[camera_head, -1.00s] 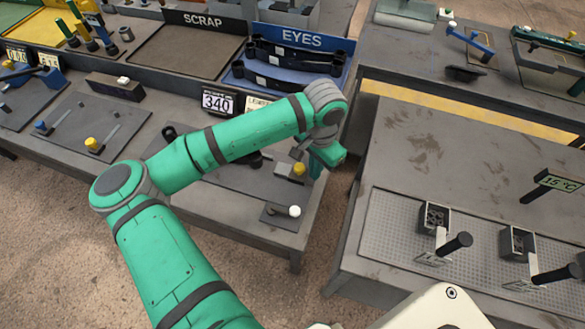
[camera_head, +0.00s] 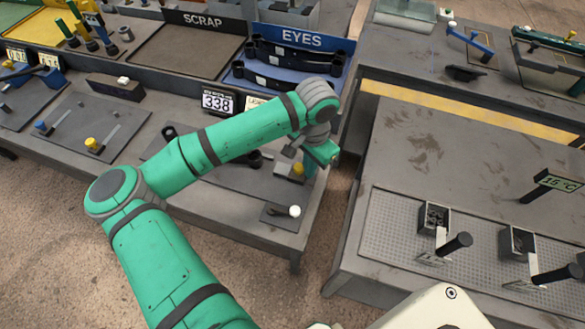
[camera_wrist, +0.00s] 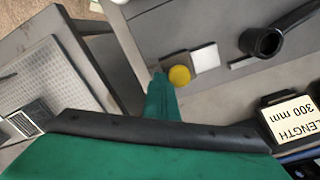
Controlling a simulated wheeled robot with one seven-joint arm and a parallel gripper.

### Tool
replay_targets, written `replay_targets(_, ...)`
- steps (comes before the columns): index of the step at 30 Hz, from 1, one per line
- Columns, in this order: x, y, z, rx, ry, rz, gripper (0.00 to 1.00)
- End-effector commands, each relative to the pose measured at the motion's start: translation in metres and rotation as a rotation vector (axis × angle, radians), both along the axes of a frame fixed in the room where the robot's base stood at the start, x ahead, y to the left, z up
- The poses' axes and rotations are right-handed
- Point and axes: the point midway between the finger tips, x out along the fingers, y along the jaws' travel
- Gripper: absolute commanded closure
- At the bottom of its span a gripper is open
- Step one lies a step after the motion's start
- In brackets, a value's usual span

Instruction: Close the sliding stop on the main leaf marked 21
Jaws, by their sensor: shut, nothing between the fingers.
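A yellow knob (camera_head: 298,169) with a pale block beside it, which looks like the sliding stop, sits on the bench plate near its right end. In the wrist view the knob (camera_wrist: 180,76) and the pale block (camera_wrist: 205,57) are next to each other. My gripper (camera_wrist: 160,80) is shut and empty, its tip close beside the knob; I cannot tell whether they touch. A dark leaf with a rolled eye (camera_wrist: 262,42) lies on the plate beyond the block; my arm hides much of it in the head view. No 21 mark is readable.
A display (camera_head: 217,103) reads 338. A "LENGTH 300 mm" label (camera_wrist: 292,112) stands beside the plate. A white knob (camera_head: 294,211) sits at the bench's front corner. The EYES tray (camera_head: 240,82) holds dark leaves. Another bench (camera_head: 410,165) stands right, across a gap.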

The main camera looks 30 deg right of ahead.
Motion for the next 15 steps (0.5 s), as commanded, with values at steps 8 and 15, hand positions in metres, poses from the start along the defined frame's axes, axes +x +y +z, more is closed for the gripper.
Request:
replay_targets(8, 0.0061, 0.0057, 0.0, 0.001, -0.001, 0.002, 1.0)
replay_targets(15, 0.0107, 0.0094, -0.0001, 0.001, 0.0, 0.002, 1.0)
